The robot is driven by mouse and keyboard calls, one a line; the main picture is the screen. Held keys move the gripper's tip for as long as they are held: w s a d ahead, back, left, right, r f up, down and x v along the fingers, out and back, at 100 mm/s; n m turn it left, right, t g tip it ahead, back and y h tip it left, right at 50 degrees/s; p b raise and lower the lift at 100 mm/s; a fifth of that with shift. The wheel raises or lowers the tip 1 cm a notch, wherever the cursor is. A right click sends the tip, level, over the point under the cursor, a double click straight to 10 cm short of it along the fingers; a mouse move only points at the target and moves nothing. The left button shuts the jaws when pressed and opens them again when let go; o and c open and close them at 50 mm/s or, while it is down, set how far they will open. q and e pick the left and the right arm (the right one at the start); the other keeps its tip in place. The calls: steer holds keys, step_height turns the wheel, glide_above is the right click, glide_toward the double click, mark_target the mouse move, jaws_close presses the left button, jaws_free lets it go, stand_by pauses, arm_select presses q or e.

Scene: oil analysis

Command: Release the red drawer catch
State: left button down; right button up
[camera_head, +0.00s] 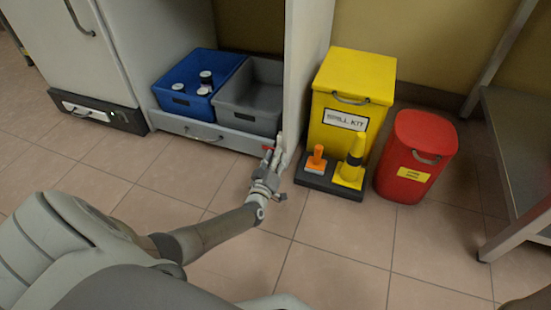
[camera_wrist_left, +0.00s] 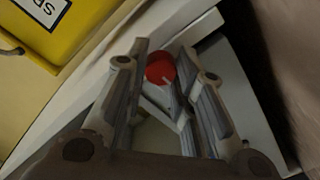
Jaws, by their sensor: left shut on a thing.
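The red catch (camera_head: 268,148) is a small red piece at the right end of the drawer front (camera_head: 228,139), low in the white cabinet. In the left wrist view the catch (camera_wrist_left: 160,72) shows as a round red knob between the fingers. My left gripper (camera_head: 276,149) reaches in from the left and is shut on the catch; it also shows in the left wrist view (camera_wrist_left: 163,58). The fingers partly hide the catch's mount. My right gripper is not in view.
The drawer carries a blue crate (camera_head: 174,103) with several dark, white-capped bottles and an empty grey crate (camera_head: 233,105). Close right of the gripper stand the cabinet side panel (camera_head: 299,70), a yellow spill kit bin (camera_head: 352,83) and a red bin (camera_head: 412,175). The floor in front is clear.

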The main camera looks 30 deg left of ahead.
arm_select(q)
steer(key=shift+m, duration=0.3)
steer(key=m+p, duration=0.1)
steer(key=m, duration=0.8)
steer(key=m+p, duration=0.2)
steer(key=m, duration=0.6)
steer(key=shift+f+m+t+h, duration=0.1)
steer(key=shift+m+t+h, duration=0.2)
steer(key=shift+m, duration=0.1)
stand_by(0.3)
steer(key=c, duration=1.2)
jaws_free()
